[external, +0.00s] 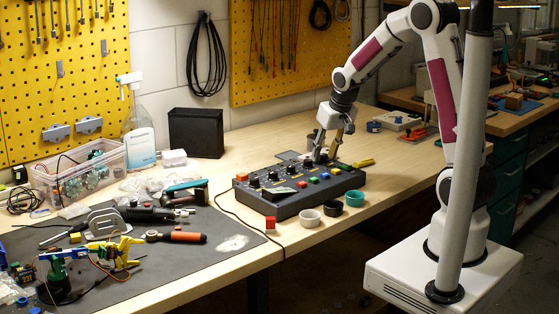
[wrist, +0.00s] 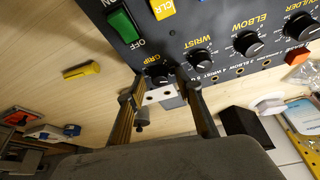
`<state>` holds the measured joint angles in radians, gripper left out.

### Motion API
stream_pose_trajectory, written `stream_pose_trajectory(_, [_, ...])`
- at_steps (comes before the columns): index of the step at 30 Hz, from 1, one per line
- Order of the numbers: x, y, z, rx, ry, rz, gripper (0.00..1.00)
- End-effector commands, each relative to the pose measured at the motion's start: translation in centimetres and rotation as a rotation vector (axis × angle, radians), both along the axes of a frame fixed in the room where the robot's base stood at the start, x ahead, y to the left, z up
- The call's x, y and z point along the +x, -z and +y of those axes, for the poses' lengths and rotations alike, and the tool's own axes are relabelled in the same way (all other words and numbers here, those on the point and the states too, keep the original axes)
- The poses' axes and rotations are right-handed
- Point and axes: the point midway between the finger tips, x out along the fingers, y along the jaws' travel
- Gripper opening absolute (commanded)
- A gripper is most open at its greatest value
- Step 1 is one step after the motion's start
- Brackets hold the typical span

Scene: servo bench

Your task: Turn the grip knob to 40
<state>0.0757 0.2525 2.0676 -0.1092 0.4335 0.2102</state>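The grip knob (wrist: 157,74) is a dark round knob at the end of the knob row on the dark control box (external: 300,190), under the label GRIP. My gripper (wrist: 160,76) points down at it, with one fingertip on each side. The fingers stand apart; I cannot tell whether they touch the knob. The knob's pointer and scale are mostly hidden. In the external view my gripper (external: 324,158) is at the far right end of the box, and its fingers hide the grip knob's place.
The wrist knob (wrist: 201,58) and elbow knob (wrist: 248,44) sit right beside in the wrist view. A green switch (wrist: 121,22) is near too. A red cube (external: 270,222) and several small cups, one white (external: 309,218), stand before the box. A yellow piece (external: 363,163) lies right.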

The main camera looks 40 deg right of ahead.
Motion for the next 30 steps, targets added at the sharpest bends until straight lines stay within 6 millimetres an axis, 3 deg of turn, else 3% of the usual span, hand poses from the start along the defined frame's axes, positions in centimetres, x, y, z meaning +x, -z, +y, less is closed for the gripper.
stream_pose_trajectory(6, [-0.01,0.00,-0.01,0.000,0.000,0.000,0.35])
stream_pose_trajectory(10, [-0.01,-0.01,-0.01,0.000,0.000,0.000,0.01])
stream_pose_trajectory(11, [-0.01,-0.01,-0.01,0.000,0.000,0.000,0.00])
stream_pose_trajectory(30, [-0.08,0.00,-0.11,0.001,-0.082,0.003,0.00])
